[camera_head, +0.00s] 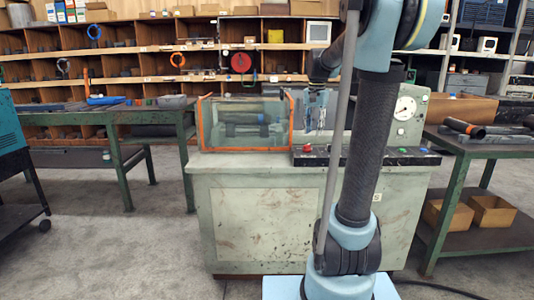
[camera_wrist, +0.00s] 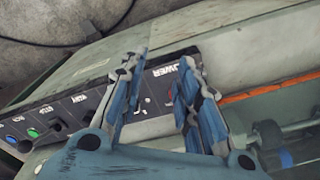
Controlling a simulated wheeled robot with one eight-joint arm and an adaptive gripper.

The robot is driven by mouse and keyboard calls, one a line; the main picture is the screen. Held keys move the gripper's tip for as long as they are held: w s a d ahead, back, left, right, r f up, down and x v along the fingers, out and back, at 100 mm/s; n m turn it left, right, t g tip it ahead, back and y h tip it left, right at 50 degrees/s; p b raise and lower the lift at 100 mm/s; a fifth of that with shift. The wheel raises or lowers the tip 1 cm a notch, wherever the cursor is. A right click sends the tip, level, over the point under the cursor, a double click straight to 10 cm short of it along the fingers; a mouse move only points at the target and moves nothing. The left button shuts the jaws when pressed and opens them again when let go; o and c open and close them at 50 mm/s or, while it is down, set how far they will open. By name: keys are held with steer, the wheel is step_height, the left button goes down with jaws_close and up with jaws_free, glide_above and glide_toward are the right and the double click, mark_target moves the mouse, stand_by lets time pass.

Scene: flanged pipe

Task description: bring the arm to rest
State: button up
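My gripper (camera_head: 317,112) hangs above the right part of the green-grey test bench (camera_head: 290,210), beside the clear-walled box with orange edges (camera_head: 204,125). In the wrist view its two blue-and-grey fingers (camera_wrist: 160,75) are spread apart with nothing between them. Behind them lies the black control panel (camera_wrist: 95,98) with labels and coloured buttons. A dark pipe-like part (camera_head: 245,129) shows behind the clear wall; its details are hard to make out. Dark and blue parts of what is in the box (camera_wrist: 272,140) show at the wrist view's lower right.
A round gauge (camera_head: 405,107) stands at the bench's right end. A green table (camera_head: 110,115) is on the left. A table with a dark pipe (camera_head: 463,128) and cardboard boxes (camera_head: 492,211) is on the right. Wooden shelves fill the back. Grey floor is open front left.

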steer(key=s+f+n, duration=0.2)
steer(key=s+f, duration=0.5)
steer(key=s, duration=0.3)
steer(key=s+f+n+t, duration=0.1)
steer(key=s+f+n, duration=0.1)
steer(key=s+f, duration=0.5)
steer(key=s+f+n, duration=0.2)
steer(key=s+f, duration=0.5)
steer(key=s, duration=0.6)
steer(key=shift+s+f+n+t, duration=0.3)
steer(key=shift+s+f+n, duration=0.1)
steer(key=shift+a, duration=0.1)
steer(key=shift+w+f, duration=0.2)
steer(key=shift+w, duration=0.25)
